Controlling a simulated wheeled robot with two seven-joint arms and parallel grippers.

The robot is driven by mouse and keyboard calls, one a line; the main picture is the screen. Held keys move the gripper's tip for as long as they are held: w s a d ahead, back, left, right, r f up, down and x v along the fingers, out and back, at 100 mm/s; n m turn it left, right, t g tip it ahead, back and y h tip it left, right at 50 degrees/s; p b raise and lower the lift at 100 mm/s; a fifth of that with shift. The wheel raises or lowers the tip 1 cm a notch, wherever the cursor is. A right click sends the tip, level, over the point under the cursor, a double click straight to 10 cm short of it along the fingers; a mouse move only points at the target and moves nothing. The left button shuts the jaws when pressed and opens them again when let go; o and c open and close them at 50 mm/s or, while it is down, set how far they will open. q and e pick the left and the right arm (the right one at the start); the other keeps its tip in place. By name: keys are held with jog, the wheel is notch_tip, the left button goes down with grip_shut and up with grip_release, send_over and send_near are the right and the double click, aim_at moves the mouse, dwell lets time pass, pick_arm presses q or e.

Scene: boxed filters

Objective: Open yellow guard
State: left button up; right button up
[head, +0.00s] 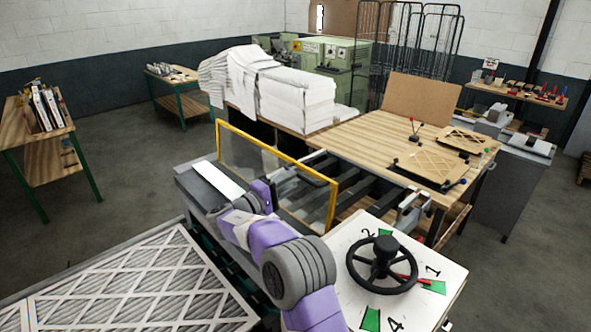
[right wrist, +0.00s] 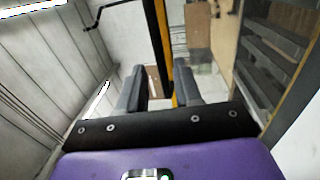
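The yellow guard (head: 277,157) is a yellow frame with a see-through panel, standing upright along the machine in the middle of the head view. My right arm reaches up from the bottom, and my right gripper (head: 284,182) is at the guard, partly hidden by its own purple links. In the right wrist view, the gripper's grey fingers (right wrist: 160,90) stand apart. A yellow-and-dark bar of the guard (right wrist: 157,30) runs between them, nearer the right finger. I cannot tell whether a finger touches it. My left gripper is out of view.
A white panel with a black handwheel (head: 383,264) is at the front right. Pleated filters (head: 125,285) lie at the front left. A wooden table (head: 375,137) with a brown board and stacked white sheets (head: 295,100) stand behind.

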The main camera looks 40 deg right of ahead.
jog(key=shift+w+d+r+p, duration=0.15)
jog(key=shift+d+p, duration=0.15)
jog(key=shift+d, duration=0.85)
jog(key=shift+w+d+p, duration=0.1)
jog(key=shift+d+p, duration=0.2)
jog(key=shift+d, duration=0.85)
jog(key=shift+c, duration=0.3)
grip_shut()
